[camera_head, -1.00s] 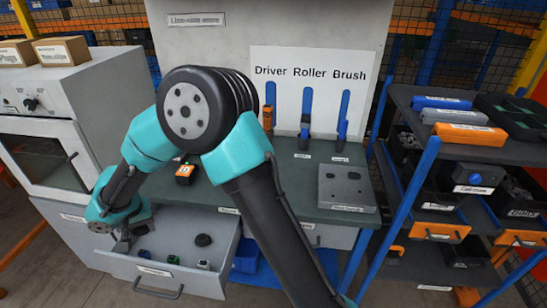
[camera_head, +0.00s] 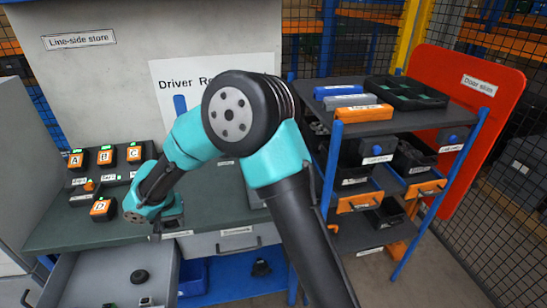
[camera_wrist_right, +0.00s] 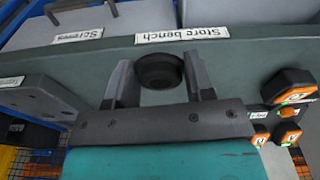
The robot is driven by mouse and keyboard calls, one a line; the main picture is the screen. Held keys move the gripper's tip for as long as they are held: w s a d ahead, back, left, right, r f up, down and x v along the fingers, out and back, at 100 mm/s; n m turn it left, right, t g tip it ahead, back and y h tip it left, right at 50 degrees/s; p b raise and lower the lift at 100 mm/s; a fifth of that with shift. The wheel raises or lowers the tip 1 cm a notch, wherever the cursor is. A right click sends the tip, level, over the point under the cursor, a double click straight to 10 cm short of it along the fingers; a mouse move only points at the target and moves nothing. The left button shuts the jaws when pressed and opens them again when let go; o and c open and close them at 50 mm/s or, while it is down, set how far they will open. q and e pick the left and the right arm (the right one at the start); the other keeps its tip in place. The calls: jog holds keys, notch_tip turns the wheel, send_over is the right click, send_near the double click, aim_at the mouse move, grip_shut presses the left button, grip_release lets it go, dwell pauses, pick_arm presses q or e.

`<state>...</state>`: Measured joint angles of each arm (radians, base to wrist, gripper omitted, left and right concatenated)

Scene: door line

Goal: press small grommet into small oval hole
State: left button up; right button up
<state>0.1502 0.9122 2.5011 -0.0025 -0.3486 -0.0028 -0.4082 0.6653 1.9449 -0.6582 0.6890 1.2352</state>
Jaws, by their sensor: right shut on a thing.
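My right gripper (camera_head: 160,232) is above the front edge of the store bench, over the open drawer's back end. In the right wrist view its two fingers (camera_wrist_right: 161,82) are shut on a round black grommet (camera_wrist_right: 161,70), a short cup shape with a wider rim. In the head view the held grommet is too small and hidden to make out. A red door skin (camera_head: 468,115) stands upright at the far right behind the rack. I cannot make out any oval hole in it. My left gripper is not in view.
The open drawer (camera_head: 60,285) holds another round black part (camera_head: 139,276) and small pieces. Several orange-black labelled packs, one marked D (camera_head: 103,208), lie on the bench (camera_head: 70,228). A blue-posted rack (camera_head: 372,122) with bins stands between the bench and the door skin.

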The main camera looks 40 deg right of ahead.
dwell(0.3)
jog(key=shift+n, duration=0.7)
jog(key=w+d+r, duration=0.1)
jog(key=w+d, duration=0.2)
jog(key=d, duration=0.9)
jog(key=w+d+r, duration=0.1)
jog(key=w+d, duration=0.2)
jog(key=d, duration=0.9)
jog(key=w+d+r, duration=0.1)
jog(key=w+d, duration=0.2)
jog(key=d, duration=0.8)
jog(key=shift+w+d+r, duration=0.3)
jog(key=shift+d, duration=0.1)
jog(key=shift+f, duration=0.1)
jog(key=shift+f, duration=2.8)
jog(key=shift+n, duration=0.3)
jog(key=shift+f, duration=0.8)
